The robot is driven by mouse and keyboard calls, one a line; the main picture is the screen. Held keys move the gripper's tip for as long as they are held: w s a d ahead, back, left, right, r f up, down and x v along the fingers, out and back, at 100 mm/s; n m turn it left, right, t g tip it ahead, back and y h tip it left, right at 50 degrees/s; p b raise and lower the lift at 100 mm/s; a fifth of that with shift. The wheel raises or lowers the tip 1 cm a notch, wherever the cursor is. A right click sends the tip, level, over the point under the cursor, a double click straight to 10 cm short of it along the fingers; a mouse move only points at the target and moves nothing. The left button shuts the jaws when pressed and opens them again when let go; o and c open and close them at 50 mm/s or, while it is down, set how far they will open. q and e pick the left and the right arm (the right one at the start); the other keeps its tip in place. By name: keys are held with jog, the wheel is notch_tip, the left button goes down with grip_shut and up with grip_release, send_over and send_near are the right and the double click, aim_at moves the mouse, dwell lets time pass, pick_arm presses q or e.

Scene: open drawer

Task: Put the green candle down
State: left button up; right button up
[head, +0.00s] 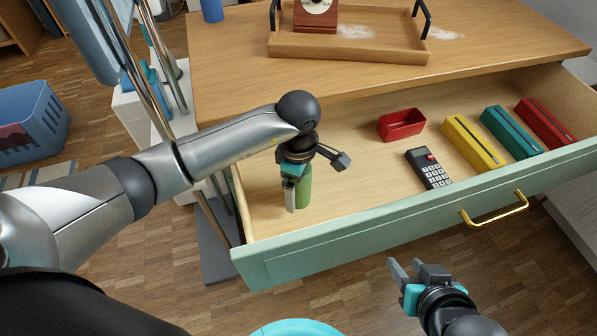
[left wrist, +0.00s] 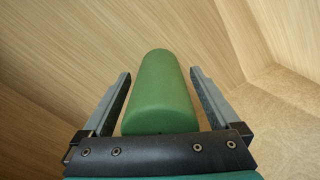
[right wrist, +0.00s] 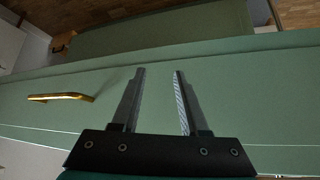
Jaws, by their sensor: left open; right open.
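The green candle (head: 304,187) stands upright inside the open drawer, near its left end. In the left wrist view the candle (left wrist: 161,92) lies between the two fingers, with a gap on each side. My left gripper (head: 291,205) is open around the candle and reaches down into the drawer; it also shows in the left wrist view (left wrist: 161,100). The candle's foot is partly hidden by a finger in the head view. My right gripper (head: 398,272) is open and empty in front of the drawer; it also shows in the right wrist view (right wrist: 158,100).
The drawer (head: 330,246) has a green front and a gold handle (head: 500,212). Inside are a red box (head: 401,124), a black calculator (head: 428,168), and yellow (head: 472,143), green (head: 511,132) and red (head: 546,123) long items. A wooden tray (head: 350,47) stands on the top.

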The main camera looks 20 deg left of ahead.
pick_arm(q)
jog(key=shift+r+p, duration=0.3)
jog(key=shift+r, duration=0.15)
notch_tip(320, 180, up, 2)
jog(key=shift+r+p, duration=0.15)
jog(key=shift+p, duration=0.85)
pick_arm(e)
jog(key=s+d+g+h, duration=0.2)
jog(key=s+d+g, duration=0.1)
jog(key=d, duration=0.1)
pick_arm(q)
notch_tip(320, 180, up, 4)
jog(key=p, duration=0.3)
jog(key=shift+f, duration=0.2)
notch_tip(320, 180, up, 4)
jog(key=p, duration=0.3)
jog(key=shift+r, duration=0.25)
jog(key=shift+r+p, duration=0.5)
jog(key=shift+p, duration=0.1)
pick_arm(e)
jog(key=s+f+g, duration=0.1)
jog(key=s+f, duration=0.1)
jog(key=f, duration=0.5)
jog(key=s+d+f+g, duration=0.1)
jog(key=s+f, duration=0.2)
jog(key=f, duration=0.5)
jog(key=shift+f, duration=0.2)
jog(key=shift+c, duration=0.2)
